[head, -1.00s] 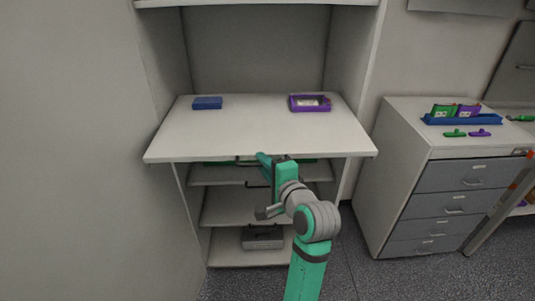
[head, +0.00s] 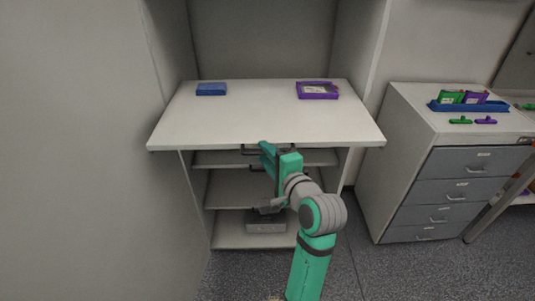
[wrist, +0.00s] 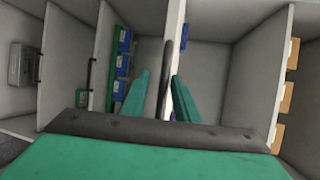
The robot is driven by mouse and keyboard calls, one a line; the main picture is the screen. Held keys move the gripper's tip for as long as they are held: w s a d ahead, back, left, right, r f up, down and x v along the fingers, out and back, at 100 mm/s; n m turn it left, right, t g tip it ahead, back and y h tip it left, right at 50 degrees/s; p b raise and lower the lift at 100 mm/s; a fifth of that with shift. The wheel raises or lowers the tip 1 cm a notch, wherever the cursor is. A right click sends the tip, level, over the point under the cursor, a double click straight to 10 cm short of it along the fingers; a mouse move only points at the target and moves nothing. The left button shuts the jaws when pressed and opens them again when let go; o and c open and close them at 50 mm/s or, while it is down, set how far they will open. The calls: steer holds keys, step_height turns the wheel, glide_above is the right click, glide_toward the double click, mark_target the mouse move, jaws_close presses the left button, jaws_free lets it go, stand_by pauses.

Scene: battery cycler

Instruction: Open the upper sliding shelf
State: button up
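The white upper shelf board (head: 265,120) spans the cabinet and has a dark handle (head: 250,152) at its front edge. My gripper (head: 268,160) is at this front edge, right of the handle's visible end. In the wrist view, the shelf edge (wrist: 176,45) runs up and down, with the dark handle (wrist: 164,82) along it. My gripper's two green fingers (wrist: 158,100) are apart, one on each side of the handle. I cannot tell whether they touch it. My arm hides part of the handle in the head view.
A blue box (head: 211,89) and a purple tray (head: 317,90) sit on the upper board. A lower shelf has its own handle (wrist: 90,85). A grey box (head: 266,222) stands at the bottom. A grey drawer cabinet (head: 455,190) stands to the right, with floor between.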

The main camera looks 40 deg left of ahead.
steer(key=shift+d+r, duration=0.1)
steer(key=v, duration=1)
steer(key=shift+s+d, duration=0.25)
